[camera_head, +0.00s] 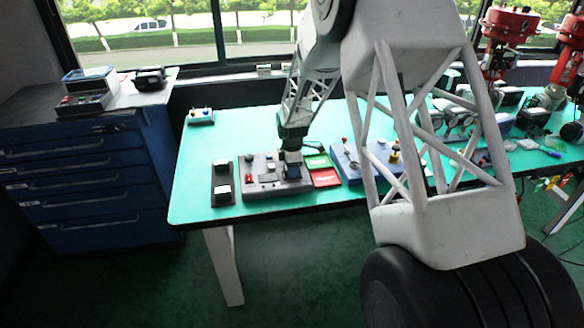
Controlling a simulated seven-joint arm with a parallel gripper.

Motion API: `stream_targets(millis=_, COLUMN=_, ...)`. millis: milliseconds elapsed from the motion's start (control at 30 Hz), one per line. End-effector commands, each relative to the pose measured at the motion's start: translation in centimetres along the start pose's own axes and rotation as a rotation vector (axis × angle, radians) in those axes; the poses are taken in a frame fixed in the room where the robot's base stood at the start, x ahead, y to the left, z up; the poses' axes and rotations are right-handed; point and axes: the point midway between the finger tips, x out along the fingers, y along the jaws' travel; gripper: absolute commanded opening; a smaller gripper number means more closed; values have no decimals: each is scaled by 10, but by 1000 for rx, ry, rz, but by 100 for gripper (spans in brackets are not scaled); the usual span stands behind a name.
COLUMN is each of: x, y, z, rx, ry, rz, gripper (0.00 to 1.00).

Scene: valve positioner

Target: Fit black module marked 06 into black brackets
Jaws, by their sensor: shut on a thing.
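My gripper (292,150) points down over the right part of a grey panel (255,187) on the green table. It is shut on a small dark block, apparently the black module (293,158), low over the panel or touching it; I cannot tell which. No 06 mark is readable. The panel carries several small parts, among them a red one (249,178) and dark blocks in its middle. The black brackets cannot be told apart from these dark parts at this size.
A black holder (223,191) with a white-topped piece lies left of the panel. Green (317,161) and red (325,178) trays lie right of it, then a blue panel (350,173). A small box (200,116) stands at the back left. The table's left part is clear.

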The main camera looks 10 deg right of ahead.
Motion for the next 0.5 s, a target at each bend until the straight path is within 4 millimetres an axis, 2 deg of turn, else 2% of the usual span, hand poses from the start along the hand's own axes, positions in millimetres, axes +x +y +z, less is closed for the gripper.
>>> stream_targets(millis=467, x=7, y=0, z=0, rx=0, ry=0, rz=0, gripper=12)
stream_targets(millis=500, x=7, y=0, z=0, rx=0, ry=0, rz=0, gripper=41)
